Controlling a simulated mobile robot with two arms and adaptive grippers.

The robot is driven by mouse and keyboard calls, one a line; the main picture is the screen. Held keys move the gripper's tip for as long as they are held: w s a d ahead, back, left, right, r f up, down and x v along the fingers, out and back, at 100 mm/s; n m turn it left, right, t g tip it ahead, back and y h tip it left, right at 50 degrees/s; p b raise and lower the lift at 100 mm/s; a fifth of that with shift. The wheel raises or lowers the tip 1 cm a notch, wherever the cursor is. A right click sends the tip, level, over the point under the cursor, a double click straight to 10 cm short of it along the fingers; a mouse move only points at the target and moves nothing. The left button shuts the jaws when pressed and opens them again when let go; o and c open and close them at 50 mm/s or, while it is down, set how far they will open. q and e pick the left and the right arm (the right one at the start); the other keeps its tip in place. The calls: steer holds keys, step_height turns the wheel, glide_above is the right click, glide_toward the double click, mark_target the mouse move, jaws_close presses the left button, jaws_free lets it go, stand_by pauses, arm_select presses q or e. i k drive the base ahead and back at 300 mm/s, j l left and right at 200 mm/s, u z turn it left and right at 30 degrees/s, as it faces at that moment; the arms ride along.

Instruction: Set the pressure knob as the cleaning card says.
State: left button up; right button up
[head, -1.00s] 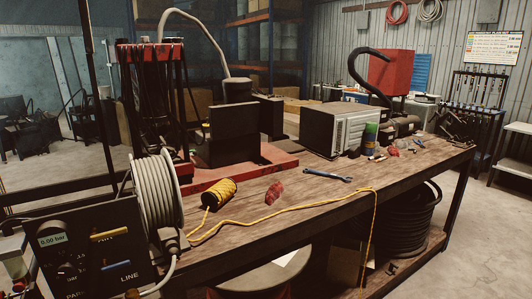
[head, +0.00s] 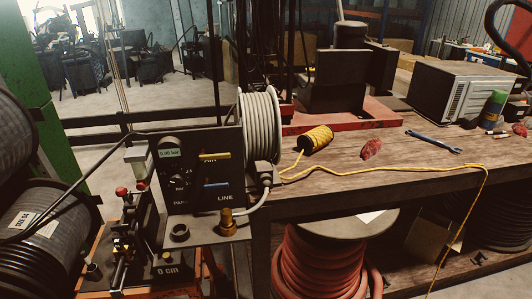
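The black control panel (head: 203,150) stands in the middle left of the head view, beside a workbench. A dark round knob (head: 177,181) sits on its face, under a small pale display (head: 170,153) that seems to read 0.00 bar. A yellow lever (head: 215,156) and a blue lever (head: 216,185) are to the right of the knob, with the word LINE below. The knob's setting is too small to read. I cannot make out a cleaning card in this view. Neither of my grippers is in view.
A grey hose reel (head: 260,125) stands behind the panel. A brass fitting (head: 227,221) is on the ledge below it. The wooden bench (head: 340,185) holds yellow rope (head: 316,138), a red rag (head: 371,149) and a blue wrench (head: 432,142). Black hose coils (head: 45,235) crowd the left.

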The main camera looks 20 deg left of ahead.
mark_target(175, 181)
steer(key=u, duration=1.3)
